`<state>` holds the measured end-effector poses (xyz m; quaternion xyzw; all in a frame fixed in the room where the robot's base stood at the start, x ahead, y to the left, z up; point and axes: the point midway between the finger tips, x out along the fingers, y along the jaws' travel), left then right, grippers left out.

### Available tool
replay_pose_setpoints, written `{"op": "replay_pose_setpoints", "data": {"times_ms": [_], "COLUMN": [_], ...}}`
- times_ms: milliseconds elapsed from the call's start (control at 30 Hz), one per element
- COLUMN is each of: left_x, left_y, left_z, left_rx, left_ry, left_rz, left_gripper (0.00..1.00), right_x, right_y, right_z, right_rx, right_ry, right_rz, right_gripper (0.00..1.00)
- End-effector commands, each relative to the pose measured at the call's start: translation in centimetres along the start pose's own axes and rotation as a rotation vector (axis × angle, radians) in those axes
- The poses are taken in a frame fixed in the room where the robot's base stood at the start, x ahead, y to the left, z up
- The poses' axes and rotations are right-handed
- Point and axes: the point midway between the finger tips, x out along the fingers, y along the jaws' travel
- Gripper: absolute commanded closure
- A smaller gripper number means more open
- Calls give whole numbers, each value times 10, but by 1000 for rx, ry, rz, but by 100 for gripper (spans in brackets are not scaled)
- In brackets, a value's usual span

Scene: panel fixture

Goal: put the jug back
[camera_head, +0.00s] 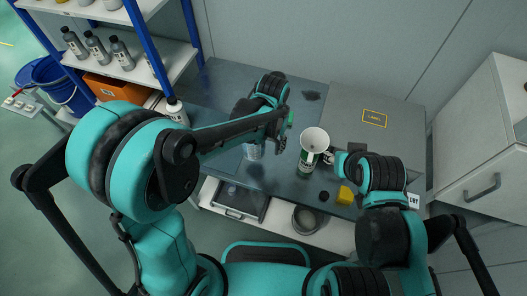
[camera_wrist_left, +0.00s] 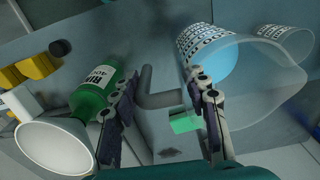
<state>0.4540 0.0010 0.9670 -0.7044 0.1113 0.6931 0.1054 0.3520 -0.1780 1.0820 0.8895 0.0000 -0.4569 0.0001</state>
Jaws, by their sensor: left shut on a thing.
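The clear jug (camera_wrist_left: 262,85) shows at the right of the left wrist view, with a dark printed scale and pale blue contents. Its grey handle (camera_wrist_left: 158,98) lies between the fingers of my left gripper (camera_wrist_left: 168,90), which is shut on it. In the head view the left gripper (camera_head: 277,126) is over the bench, and the jug (camera_head: 253,150) is mostly hidden under my arm. A green bottle (camera_head: 305,161) stands to its right with a white funnel (camera_head: 314,140) in its mouth. My right gripper (camera_head: 328,157) is close beside the bottle; its grip is unclear.
A yellow block (camera_head: 345,194) and a small dark round thing (camera_head: 323,196) lie near the bench's front. A grey panel with a yellow label (camera_head: 374,118) is at the back right. A shelf with several grey bottles (camera_head: 97,46) stands left. A green patch (camera_wrist_left: 185,122) lies beyond the handle.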

Motion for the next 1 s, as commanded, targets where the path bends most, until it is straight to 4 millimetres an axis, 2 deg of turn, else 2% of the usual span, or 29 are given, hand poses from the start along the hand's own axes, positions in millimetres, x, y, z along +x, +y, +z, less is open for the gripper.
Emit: {"op": "replay_pose_setpoints", "data": {"times_ms": [33, 100, 367, 567, 967, 1000], "left_x": [14, 26, 47, 75, 81, 80], "left_y": [0, 0, -1, -1, -1, -1], "left_z": [0, 0, 0, 1, 1, 1], "left_rx": [0, -1, -1, -1, -1, -1], "left_ry": [0, 0, 0, 0, 0, 0], "left_rz": [0, 0, 0, 0, 0, 0], "left_gripper": [100, 100, 100, 100, 100, 48], "right_x": [6, 9, 13, 22, 24, 24], "right_y": [0, 0, 0, 0, 0, 0], "right_z": [4, 6, 10, 15, 17, 17], "right_rx": [0, 0, 0, 0, 0, 0], "right_ry": [0, 0, 0, 0, 0, 0], "right_rz": [0, 0, 0, 0, 0, 0], "right_gripper": [60, 60, 60, 60, 60, 60]}}
